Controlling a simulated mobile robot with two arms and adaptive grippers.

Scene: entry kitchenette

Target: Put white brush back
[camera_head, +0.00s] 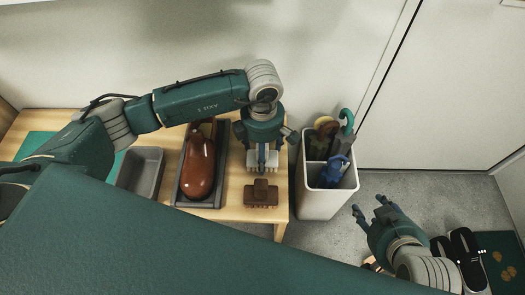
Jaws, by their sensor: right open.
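What looks like the white brush (254,167) sits on the right part of the wooden bench, just behind a brown brush (261,194). My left gripper (263,150) points down right at the white brush, seen from above. Its body hides most of the brush and its fingertips, so I cannot tell whether it grips it. My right gripper (368,211) is open and empty, low at the right, over the floor in front of the umbrella stand.
On the wooden bench (228,209), a dark tray (180,188) holds a brown shoe (199,165); a grey tray (141,172) left of it looks empty. A white stand (318,205) with umbrellas is close right of the bench. Black shoes (467,258) are at lower right.

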